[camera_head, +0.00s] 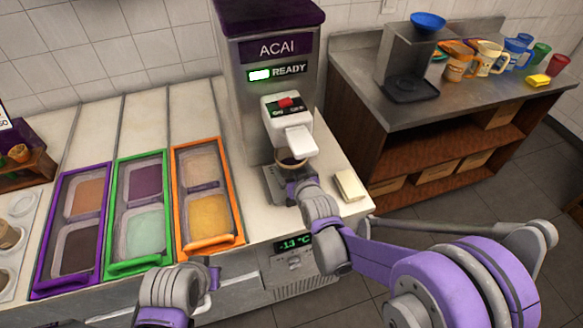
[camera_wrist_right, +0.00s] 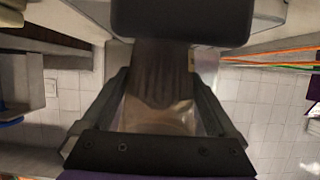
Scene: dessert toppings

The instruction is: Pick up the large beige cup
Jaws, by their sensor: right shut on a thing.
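A beige cup (camera_head: 291,164) is under the white nozzle of the acai machine (camera_head: 299,139). Only its rim and a dark inside show in the head view; my gripper hides the rest. My right gripper (camera_head: 294,184) is shut on this cup from the front. In the right wrist view the pale cup (camera_wrist_right: 160,122) sits between the two fingers, with a dark brown ridged mass (camera_wrist_right: 163,75) above it, below the dark nozzle block. My left gripper (camera_head: 207,277) is low in front of the counter; its fingers are too unclear to read.
Purple, green and orange framed topping bins (camera_head: 212,246) fill the counter to the left. A white cup holder (camera_head: 22,204) stands at the far left. A cream block (camera_head: 350,185) lies right of the machine. Several mugs and a yellow sponge (camera_head: 538,80) are on the back-right steel counter.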

